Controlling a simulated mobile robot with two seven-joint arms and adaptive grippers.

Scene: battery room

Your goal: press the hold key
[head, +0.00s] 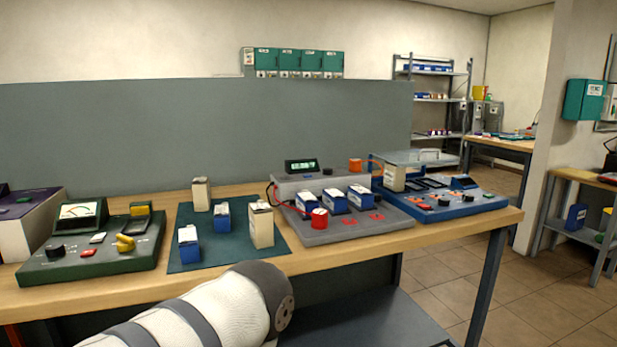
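A dark green tester (150,255) with an analog meter (77,211) stands at the left of the bench. Its panel has a red key (88,253), a white key (97,238), a black knob (55,251) and a yellow lever (124,243). A blue device (470,205) at the right end also has small keys (421,206). The labels are too small to read, so I cannot tell which key is the hold key. A white link of my arm crosses the bottom in front of the bench. Neither gripper is in view.
A teal mat (195,262) holds blue-and-white and cream batteries. A grey charger (335,235) with several batteries and a red clamp (320,218) stands beside it. A purple-topped device (28,208) is at the far left. The wooden bench's (400,241) front strip is clear.

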